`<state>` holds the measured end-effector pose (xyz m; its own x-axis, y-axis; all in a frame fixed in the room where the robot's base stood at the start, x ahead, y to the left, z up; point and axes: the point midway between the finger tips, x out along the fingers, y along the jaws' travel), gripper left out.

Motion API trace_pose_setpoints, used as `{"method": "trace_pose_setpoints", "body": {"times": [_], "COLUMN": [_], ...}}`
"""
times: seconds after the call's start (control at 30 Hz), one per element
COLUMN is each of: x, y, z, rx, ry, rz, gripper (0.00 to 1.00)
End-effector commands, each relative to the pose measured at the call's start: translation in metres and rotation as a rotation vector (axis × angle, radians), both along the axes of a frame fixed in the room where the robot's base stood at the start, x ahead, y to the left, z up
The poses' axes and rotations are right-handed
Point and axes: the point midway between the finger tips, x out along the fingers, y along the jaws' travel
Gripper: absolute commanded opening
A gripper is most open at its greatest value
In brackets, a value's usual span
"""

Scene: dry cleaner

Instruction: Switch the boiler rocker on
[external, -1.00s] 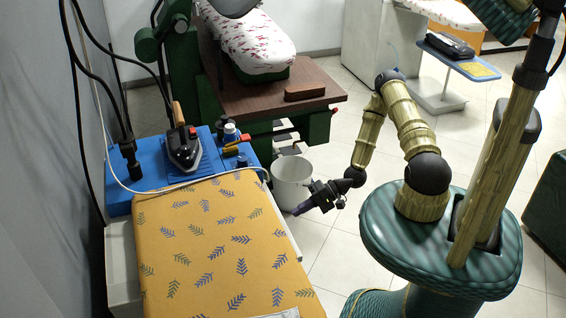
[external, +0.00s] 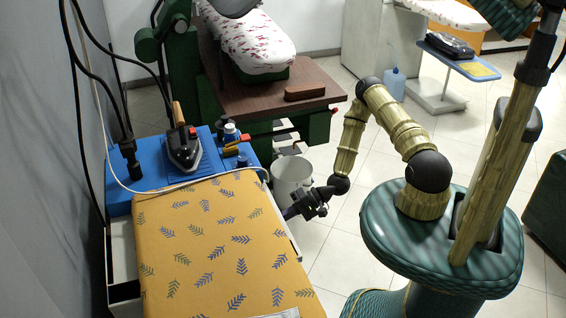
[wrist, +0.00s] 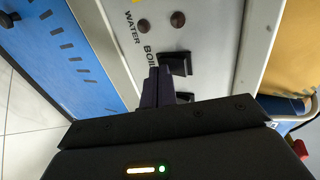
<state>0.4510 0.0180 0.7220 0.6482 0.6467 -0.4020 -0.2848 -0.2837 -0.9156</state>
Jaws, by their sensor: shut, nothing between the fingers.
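The control panel (wrist: 118,45) shows in the wrist view with the words "WATER" and "BOIL…", the rest of the second word being hidden. A black rocker (wrist: 177,63) sits beside "BOIL…". A second dark switch (wrist: 184,97) below it is mostly hidden by my gripper. My gripper (wrist: 158,73) is shut and empty, its dark fingertips close to the left side of the upper rocker; I cannot tell if they touch. In the external view, my gripper (external: 290,212) is at the right edge of the yellow ironing board (external: 205,250). The panel is hidden there.
A blue slotted surface (wrist: 62,45) is left of the panel. An iron (external: 184,148) rests on the blue tray (external: 152,178). A white bin (external: 290,172) stands close behind my gripper. Open tiled floor lies around my base.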

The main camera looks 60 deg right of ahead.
Motion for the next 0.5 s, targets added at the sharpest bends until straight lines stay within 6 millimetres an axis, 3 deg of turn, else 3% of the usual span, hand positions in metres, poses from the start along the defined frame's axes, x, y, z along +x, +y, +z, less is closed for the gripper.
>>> {"method": "trace_pose_setpoints", "body": {"times": [0.5], "x": [0.000], "y": [0.001], "z": [0.018], "rx": [0.002], "ry": [-0.004], "rz": [0.003], "gripper": [0.00]}}
